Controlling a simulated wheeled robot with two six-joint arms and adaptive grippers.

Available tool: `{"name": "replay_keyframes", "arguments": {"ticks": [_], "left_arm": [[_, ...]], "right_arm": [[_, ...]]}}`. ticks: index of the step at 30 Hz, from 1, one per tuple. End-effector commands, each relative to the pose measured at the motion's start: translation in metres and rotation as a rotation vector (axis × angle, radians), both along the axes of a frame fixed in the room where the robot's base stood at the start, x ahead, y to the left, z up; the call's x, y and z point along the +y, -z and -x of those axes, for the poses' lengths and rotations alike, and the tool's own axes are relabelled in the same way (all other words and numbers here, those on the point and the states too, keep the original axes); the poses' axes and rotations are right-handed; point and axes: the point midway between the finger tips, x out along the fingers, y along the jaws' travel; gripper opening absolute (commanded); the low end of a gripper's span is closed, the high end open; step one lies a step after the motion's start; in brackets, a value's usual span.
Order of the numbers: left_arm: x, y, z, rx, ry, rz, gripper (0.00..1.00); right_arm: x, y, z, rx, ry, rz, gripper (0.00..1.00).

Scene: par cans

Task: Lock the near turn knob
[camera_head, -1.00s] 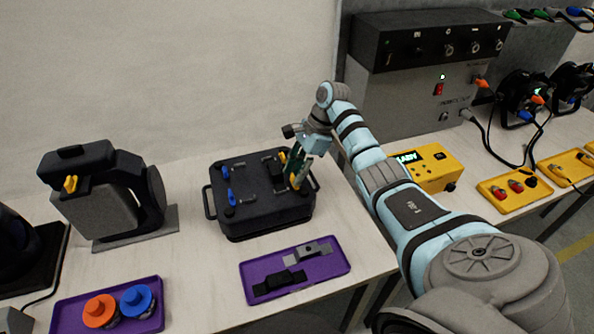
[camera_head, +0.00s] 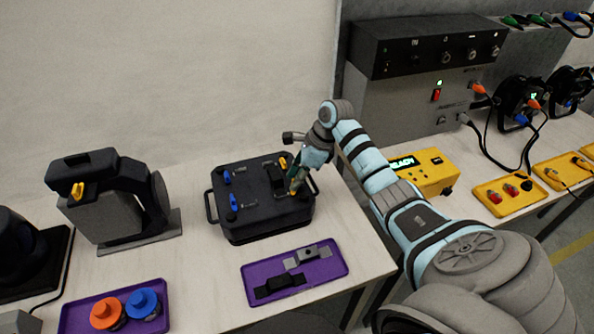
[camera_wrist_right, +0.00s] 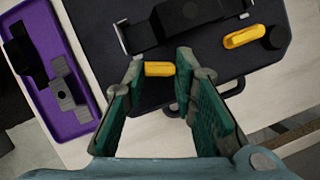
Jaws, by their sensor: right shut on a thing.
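A black case (camera_head: 262,222) with handles stands on the table. It has blue turn knobs (camera_head: 233,201) on its left side and yellow ones on its right. The far yellow knob (camera_head: 283,163) stands free, and it also shows in the right wrist view (camera_wrist_right: 242,36). My right gripper (camera_head: 295,188) is low over the near right corner of the case. In the right wrist view its two green-padded fingers (camera_wrist_right: 160,70) are shut on the near yellow knob (camera_wrist_right: 160,69), one at each end. The fingers largely hide this knob in the head view. My left gripper is not in view.
A purple tray (camera_head: 330,273) with grey and black brackets lies in front of the case. Another purple tray (camera_head: 75,322) holds orange and blue connectors. A black moving-head lamp (camera_head: 110,205) stands left. A yellow box (camera_head: 425,170) is at right.

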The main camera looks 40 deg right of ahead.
Motion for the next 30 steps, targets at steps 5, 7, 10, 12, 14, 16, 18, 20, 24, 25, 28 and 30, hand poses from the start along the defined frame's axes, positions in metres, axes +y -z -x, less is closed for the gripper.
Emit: {"name": "replay_keyframes", "arguments": {"ticks": [5,7,10,12,14,16,18,20,24,25,28,30], "left_arm": [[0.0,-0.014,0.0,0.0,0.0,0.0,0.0],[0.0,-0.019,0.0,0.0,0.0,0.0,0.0],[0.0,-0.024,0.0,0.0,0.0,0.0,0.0],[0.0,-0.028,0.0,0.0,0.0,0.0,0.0],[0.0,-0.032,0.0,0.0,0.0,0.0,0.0],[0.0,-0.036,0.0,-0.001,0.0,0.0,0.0],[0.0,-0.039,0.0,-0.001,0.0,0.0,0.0],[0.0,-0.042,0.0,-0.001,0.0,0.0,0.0],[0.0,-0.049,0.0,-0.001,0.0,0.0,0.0],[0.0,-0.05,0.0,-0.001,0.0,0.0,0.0],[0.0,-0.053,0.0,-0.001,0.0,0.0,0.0],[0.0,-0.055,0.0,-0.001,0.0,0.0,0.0]], "right_arm": [[0.002,-0.003,0.002,0.0,0.161,0.001,0.0],[0.002,-0.003,0.002,0.0,0.227,0.0,0.0],[0.003,-0.003,0.002,0.0,0.322,-0.001,0.0],[0.004,-0.003,0.003,0.0,0.388,-0.001,0.0],[0.004,-0.003,0.003,0.0,0.446,0.0,0.0],[0.005,-0.003,0.003,0.0,0.513,-0.001,0.0],[0.006,-0.003,0.003,0.0,0.579,-0.001,0.0],[0.006,-0.003,0.003,-0.001,0.635,-0.002,0.0],[0.007,-0.003,0.003,-0.001,0.76,-0.001,0.0],[0.007,-0.003,0.003,0.0,0.786,-0.002,0.0],[0.008,-0.003,0.003,-0.001,0.863,-0.001,0.0],[0.008,-0.002,0.003,-0.001,0.91,0.0,0.0]]}}
